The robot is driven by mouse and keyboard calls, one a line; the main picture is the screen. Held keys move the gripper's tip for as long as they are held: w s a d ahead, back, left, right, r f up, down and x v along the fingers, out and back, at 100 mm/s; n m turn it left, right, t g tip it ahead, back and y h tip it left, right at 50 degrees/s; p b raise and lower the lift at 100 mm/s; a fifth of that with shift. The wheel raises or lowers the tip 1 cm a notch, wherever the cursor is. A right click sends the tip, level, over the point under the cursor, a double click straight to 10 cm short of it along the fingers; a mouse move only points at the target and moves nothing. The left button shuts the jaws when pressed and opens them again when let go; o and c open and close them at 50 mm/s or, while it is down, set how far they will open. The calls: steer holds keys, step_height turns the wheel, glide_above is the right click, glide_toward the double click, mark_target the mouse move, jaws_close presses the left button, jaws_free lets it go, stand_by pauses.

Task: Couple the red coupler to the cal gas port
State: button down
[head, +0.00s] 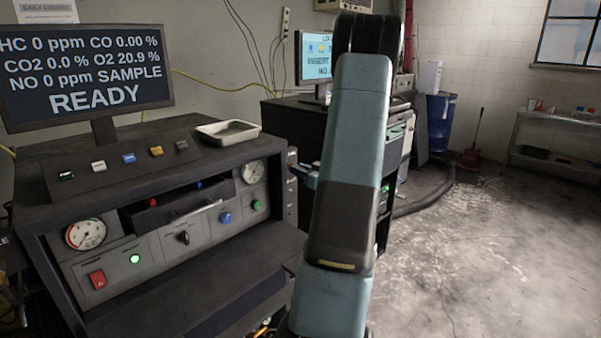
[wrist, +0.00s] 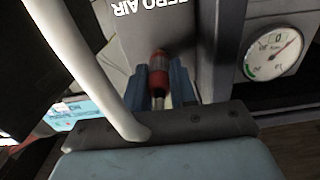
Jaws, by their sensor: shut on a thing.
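In the wrist view my gripper (wrist: 160,78) is shut on the red coupler (wrist: 158,80), with a blue finger on each side of it. The coupler has a dark band and a metal stem toward the palm. It points toward a grey panel marked "ZERO AIR" (wrist: 160,22), with the last part of the lettering clear. Whether the coupler touches the panel I cannot tell. I cannot make out a cal gas port. In the head view my arm hides most of the area, and a narrow side panel with small fittings (head: 292,190) shows left of it.
A pale thick hose or tube (wrist: 85,65) crosses the left of the wrist view near my gripper. A round gauge (wrist: 272,52) sits at right. The analyser cabinet (head: 160,235) carries a "READY" screen (head: 85,70) and a tray (head: 227,131). Open floor (head: 490,260) lies at right.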

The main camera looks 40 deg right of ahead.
steer(key=shift+w, duration=0.35)
steer(key=c, duration=0.8)
jaws_free()
steer(key=shift+s, duration=0.1)
steer(key=s, duration=0.9)
steer(key=s+d, duration=0.1)
steer(key=s, duration=0.3)
steer(key=shift+s, duration=0.3)
